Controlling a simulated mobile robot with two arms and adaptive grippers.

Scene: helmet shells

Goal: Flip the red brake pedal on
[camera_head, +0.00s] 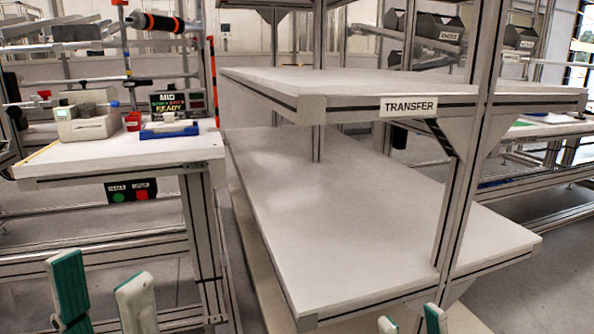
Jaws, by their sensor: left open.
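I cannot make out a red brake pedal in this view. My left gripper (103,292) is at the lower left edge, with its two pale, green-padded fingers apart and nothing between them. It appears in front of the left workbench. My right gripper (411,323) is at the bottom edge, right of centre. Only its fingertips show; they are apart, with nothing visible between them.
A left workbench (190,152) carries a pale device (87,117), a small red bin (133,121) and a blue tray (168,131). A box with green and red buttons (131,191) hangs below. A TRANSFER shelf (390,84) stands at centre above an empty lower shelf (330,215).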

